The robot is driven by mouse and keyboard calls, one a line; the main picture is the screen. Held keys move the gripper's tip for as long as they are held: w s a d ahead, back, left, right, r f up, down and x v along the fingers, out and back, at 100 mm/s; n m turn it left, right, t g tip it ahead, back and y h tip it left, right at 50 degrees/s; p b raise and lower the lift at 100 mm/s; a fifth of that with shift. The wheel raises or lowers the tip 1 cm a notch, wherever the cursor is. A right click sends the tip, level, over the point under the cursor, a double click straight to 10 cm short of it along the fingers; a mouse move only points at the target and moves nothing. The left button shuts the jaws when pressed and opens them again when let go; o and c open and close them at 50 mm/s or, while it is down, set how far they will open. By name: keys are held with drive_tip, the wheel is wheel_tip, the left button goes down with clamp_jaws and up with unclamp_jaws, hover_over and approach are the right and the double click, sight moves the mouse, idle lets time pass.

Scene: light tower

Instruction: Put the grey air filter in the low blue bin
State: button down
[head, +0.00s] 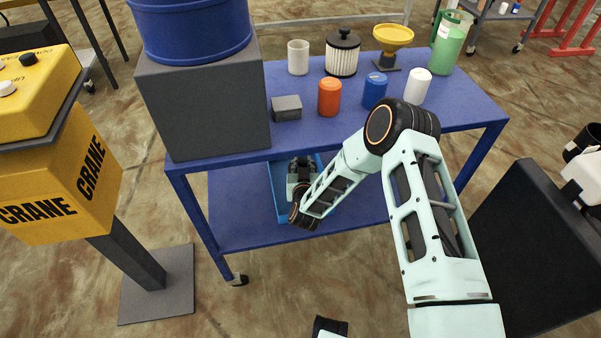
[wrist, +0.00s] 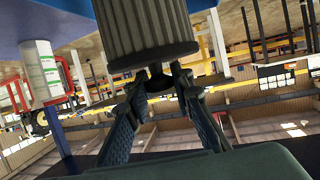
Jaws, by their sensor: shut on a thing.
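The grey air filter (wrist: 150,28) fills the top middle of the wrist view, a ribbed grey cylinder with a dark rim and a dark knob. My gripper (wrist: 160,78) is shut on that knob, one finger on each side. In the head view my gripper (head: 299,170) is at the low blue bin (head: 280,197), which is on the lower shelf of the blue cart. The arm covers much of the bin, and the filter cannot be made out there. I cannot tell whether the filter touches the bin floor.
The cart's top (head: 300,133) is above the bin and holds a black-capped pleated filter (head: 342,55), an orange canister (head: 329,97), a small grey box (head: 287,108) and other containers. A large grey block (head: 205,110) carries a blue drum (head: 190,30). Lower-shelf room (head: 235,215) is free left of the bin.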

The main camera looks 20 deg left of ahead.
drive_tip(key=shift+w+a+f, duration=0.2)
drive_tip(key=shift+a+f, duration=0.15)
drive_tip(key=shift+f, duration=0.1)
drive_tip(key=shift+w+a+f+b, duration=0.1)
drive_tip(key=shift+f+b, duration=0.4)
drive_tip(key=shift+f, duration=1.25)
drive_tip(key=c, duration=1.7)
unclamp_jaws()
drive_tip(key=shift+s+r, duration=0.25)
drive_tip(key=shift+s, duration=0.05)
drive_tip(key=p+v, duration=0.2)
drive_tip(key=v, duration=0.9)
drive_tip(key=shift+s+d+p, duration=0.2)
drive_tip(key=shift+d+p, duration=0.05)
drive_tip(key=shift+p, duration=0.1)
